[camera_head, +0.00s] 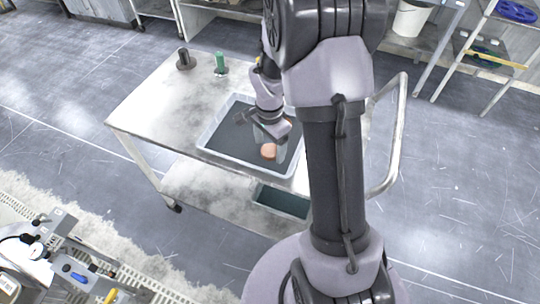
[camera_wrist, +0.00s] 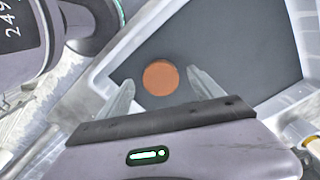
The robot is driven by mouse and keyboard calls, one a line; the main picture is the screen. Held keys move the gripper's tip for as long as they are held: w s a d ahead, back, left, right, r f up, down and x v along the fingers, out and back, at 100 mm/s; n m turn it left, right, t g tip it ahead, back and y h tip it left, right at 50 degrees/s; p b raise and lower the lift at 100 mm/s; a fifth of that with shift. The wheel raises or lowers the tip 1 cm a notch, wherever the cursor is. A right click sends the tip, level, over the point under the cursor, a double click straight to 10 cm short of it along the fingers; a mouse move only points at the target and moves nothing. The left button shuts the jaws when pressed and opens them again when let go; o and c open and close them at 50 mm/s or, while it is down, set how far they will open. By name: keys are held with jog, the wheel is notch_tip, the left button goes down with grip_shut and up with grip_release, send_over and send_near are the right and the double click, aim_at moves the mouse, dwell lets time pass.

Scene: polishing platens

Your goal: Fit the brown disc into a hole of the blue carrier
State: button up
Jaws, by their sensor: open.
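The brown disc (camera_head: 268,150) lies flat on the dark floor of a pale-rimmed tray (camera_head: 240,163) on the table. It also shows in the wrist view (camera_wrist: 160,77), between the tips of my gripper (camera_wrist: 160,80). My gripper (camera_head: 277,143) is open over the tray, with one finger on each side of the disc and a gap to both. I cannot tell its height above the disc. A blue round piece with openings (camera_head: 516,11), seemingly the blue carrier, is far off at the top right, on a rack. Its holes are too small to make out.
The metal table (camera_head: 140,110) has a dark cylinder (camera_head: 184,60) and a green bottle (camera_head: 220,65) at its back. A dark bin (camera_head: 283,203) is on the lower shelf. A white bucket (camera_head: 410,19) stands behind. Open floor (camera_head: 455,170) lies to the right.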

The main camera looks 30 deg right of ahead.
jog(key=shift+f, duration=0.65)
jog(key=shift+r, duration=0.2)
jog(key=shift+c, duration=0.5)
jog(key=c, duration=1.5)
jog(key=shift+o, duration=0.2)
